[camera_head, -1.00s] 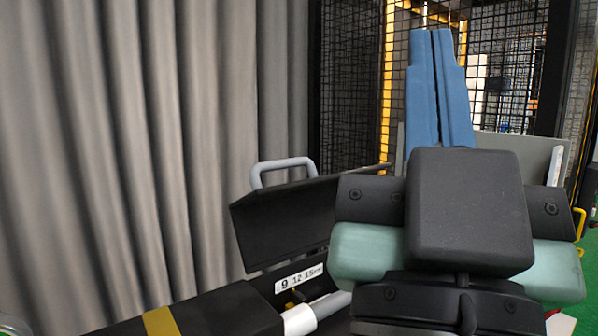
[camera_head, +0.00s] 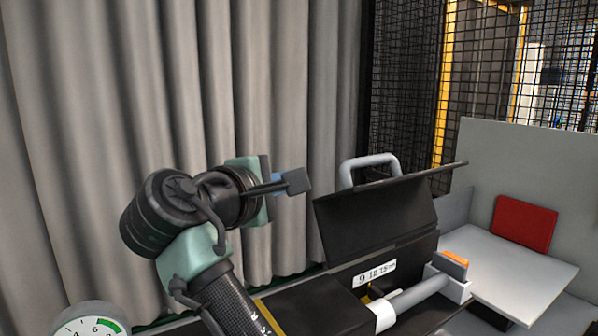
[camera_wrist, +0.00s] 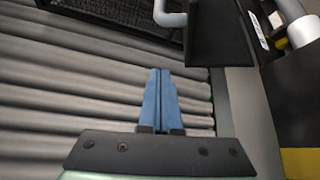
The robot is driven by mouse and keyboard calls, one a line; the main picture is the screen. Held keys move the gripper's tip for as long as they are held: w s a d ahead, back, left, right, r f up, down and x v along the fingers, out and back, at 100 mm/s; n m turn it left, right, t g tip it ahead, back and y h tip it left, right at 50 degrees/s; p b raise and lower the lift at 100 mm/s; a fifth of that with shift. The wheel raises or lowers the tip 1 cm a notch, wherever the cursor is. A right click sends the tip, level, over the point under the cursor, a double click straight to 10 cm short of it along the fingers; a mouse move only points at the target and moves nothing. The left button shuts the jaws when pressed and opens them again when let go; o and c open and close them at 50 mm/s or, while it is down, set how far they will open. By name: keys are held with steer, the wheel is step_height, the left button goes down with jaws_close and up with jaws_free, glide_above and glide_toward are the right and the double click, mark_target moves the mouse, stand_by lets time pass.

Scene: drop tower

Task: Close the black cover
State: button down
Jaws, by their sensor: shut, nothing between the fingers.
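The black cover (camera_head: 375,225) stands raised and tilted open above a black housing, with a grey handle (camera_head: 371,168) along its top. My gripper (camera_head: 278,178) is left of the cover in the head view, apart from it, and its fingers are largely hidden by my wrist parts. In the wrist view my gripper's blue fingers (camera_wrist: 160,72) are together and empty. There the cover (camera_wrist: 218,38) shows at the top, right of the fingertips, with part of its handle (camera_wrist: 170,17).
A white number label (camera_head: 374,274) and a grey tube (camera_head: 418,292) lie below the cover. A light panel (camera_head: 500,262) with a red pad (camera_head: 524,223) is at right. A grey curtain (camera_head: 290,90) hangs behind my arm. A round gauge (camera_head: 88,322) is at lower left.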

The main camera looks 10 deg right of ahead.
steer(key=w+d+p, duration=0.3)
steer(key=d+p, duration=0.2)
steer(key=d, duration=0.2)
steer(key=shift+p, duration=0.4)
steer(key=shift+d+f, duration=0.15)
